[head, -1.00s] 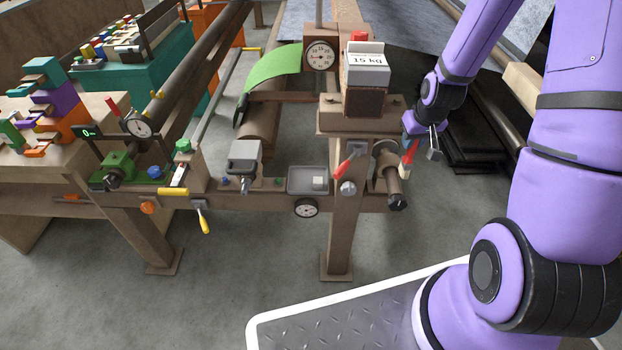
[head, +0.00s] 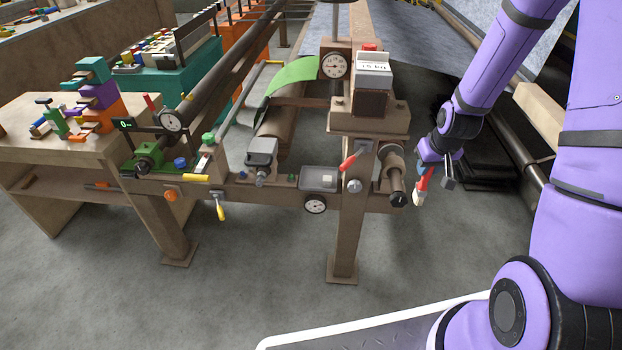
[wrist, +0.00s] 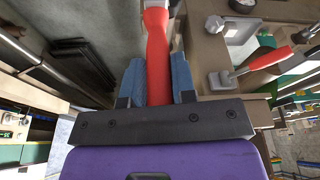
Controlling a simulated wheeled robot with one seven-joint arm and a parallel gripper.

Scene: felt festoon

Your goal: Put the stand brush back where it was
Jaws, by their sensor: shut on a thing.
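The stand brush (head: 421,186) has a red handle and a pale head end. It hangs nearly upright, pale end down, in the head view, just right of the machine's end roller (head: 396,180). My gripper (head: 437,170) is shut on its handle. In the wrist view, the red handle (wrist: 158,45) lies between the two blue fingers of my gripper (wrist: 157,78), and its pale end runs out of the top edge. I cannot see the brush's former place for certain.
The machine's wooden post (head: 345,235) stands left of the brush, with a red-handled lever (head: 352,160) and a weight box (head: 372,85) on it. A small metal tray (head: 319,178) is further left. Dark flat stacks (head: 480,145) lie behind my gripper. The floor in front is clear.

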